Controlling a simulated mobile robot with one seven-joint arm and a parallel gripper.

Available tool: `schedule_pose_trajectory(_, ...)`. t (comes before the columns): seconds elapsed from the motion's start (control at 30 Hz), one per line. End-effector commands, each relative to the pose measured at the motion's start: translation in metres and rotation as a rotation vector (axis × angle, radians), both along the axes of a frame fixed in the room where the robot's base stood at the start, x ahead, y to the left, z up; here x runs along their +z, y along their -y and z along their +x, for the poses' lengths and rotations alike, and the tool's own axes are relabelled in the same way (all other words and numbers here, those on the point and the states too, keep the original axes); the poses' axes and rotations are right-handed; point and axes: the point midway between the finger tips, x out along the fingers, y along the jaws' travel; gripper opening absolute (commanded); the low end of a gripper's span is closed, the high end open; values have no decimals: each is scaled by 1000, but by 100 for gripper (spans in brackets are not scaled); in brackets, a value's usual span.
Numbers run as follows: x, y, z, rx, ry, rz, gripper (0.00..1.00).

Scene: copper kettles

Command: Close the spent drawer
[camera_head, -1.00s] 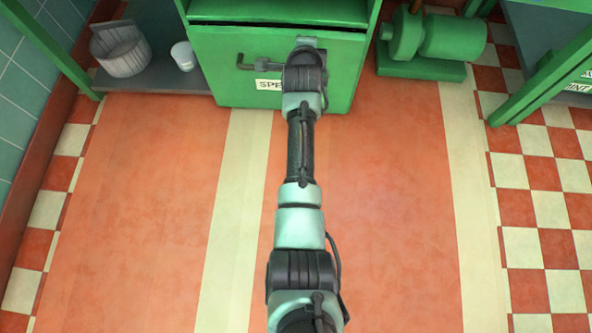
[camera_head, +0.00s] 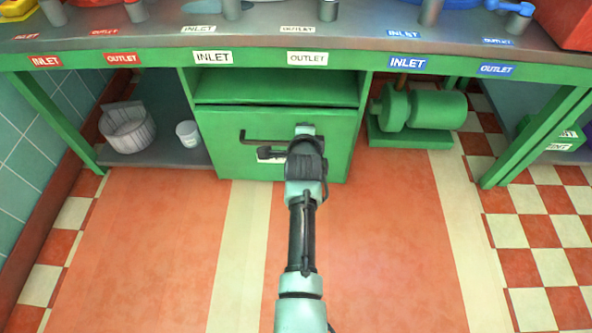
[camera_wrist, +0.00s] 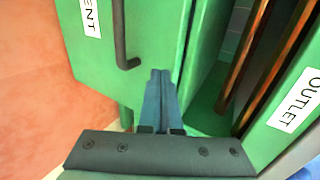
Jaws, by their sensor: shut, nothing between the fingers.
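The spent drawer (camera_head: 225,150) has a green front under the counter. It also shows in the wrist view (camera_wrist: 100,55), with part of its white label (camera_wrist: 90,17). Its dark bar handle (camera_head: 265,139) shows in the wrist view too (camera_wrist: 120,35). A thin dark line runs along the drawer front's top edge in the head view; I cannot tell how far the drawer stands out. My gripper (camera_wrist: 160,75) is shut and empty at the drawer front, beside the handle's end near the top edge. Contact is unclear. In the head view my wrist hides the fingers and part of the label.
The counter (camera_head: 345,40) with inlet and outlet labels overhangs the drawer. A slatted wooden tub (camera_head: 127,130) and a white cup (camera_head: 188,133) stand on the left shelf. A green pump-like machine (camera_head: 425,110) stands at right. The floor in front is clear.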

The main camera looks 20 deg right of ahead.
Motion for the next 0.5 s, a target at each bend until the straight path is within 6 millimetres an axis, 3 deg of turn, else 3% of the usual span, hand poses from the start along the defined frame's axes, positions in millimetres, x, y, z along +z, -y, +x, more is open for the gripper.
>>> schedule_pose_trajectory(0.1, 17, -6, -19, 2, -3, 0, 0)
schedule_pose_trajectory(0.5, 46, -24, -75, 2, -7, -1, 0)
